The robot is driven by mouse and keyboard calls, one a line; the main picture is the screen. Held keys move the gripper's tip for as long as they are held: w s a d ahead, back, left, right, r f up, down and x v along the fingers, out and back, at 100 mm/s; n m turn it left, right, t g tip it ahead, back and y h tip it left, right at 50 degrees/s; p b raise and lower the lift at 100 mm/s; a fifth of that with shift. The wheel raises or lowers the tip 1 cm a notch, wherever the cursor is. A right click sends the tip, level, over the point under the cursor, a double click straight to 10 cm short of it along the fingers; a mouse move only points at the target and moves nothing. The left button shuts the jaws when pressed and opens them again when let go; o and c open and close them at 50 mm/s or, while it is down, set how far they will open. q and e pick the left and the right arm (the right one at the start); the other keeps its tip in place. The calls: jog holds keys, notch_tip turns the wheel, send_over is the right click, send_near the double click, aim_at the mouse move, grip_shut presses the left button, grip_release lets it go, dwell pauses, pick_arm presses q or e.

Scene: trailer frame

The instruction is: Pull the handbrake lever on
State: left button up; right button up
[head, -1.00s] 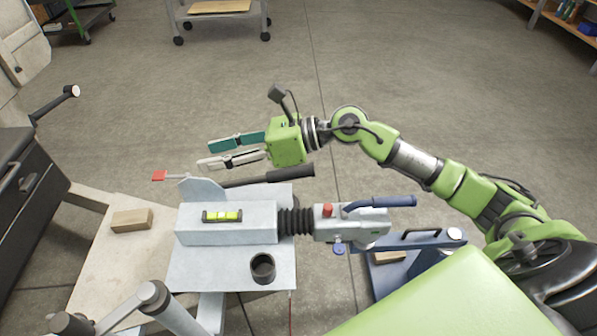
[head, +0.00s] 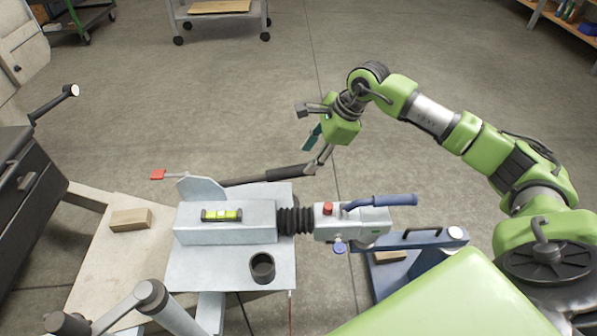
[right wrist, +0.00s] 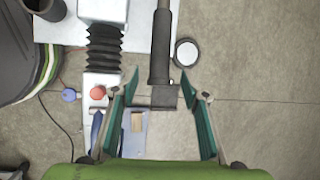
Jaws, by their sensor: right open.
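The handbrake lever (head: 268,176) is a dark rod with a thick black grip, lying nearly level behind the grey drawbar housing, beside a pale upright plate (head: 200,188). Its grip end points right. My right gripper (head: 312,158) is at that end, fingers angled down. In the right wrist view the lever (right wrist: 161,45) runs down from the top, and its end lies between the spread teal fingers of my right gripper (right wrist: 160,83), with gaps on both sides. I cannot tell the height gap between fingers and grip. My left gripper is not in view.
The coupling head (head: 365,222) with blue handle and red button (head: 327,209) stands in front of the lever. A spirit level (head: 221,215) lies on the housing; a dark cup (head: 262,267) stands on the plate. Open floor lies behind.

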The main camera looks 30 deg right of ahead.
aim_at(302, 167)
jog(key=b+x, duration=0.1)
jog(key=x, duration=0.5)
jog(key=shift+a+f, duration=0.1)
jog(key=shift+f, duration=0.15)
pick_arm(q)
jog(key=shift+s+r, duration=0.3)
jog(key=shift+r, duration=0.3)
pick_arm(e)
jog(key=shift+w+a+f, duration=0.15)
jog(key=shift+w+f, duration=0.15)
jog(key=shift+f, duration=0.35)
grip_shut()
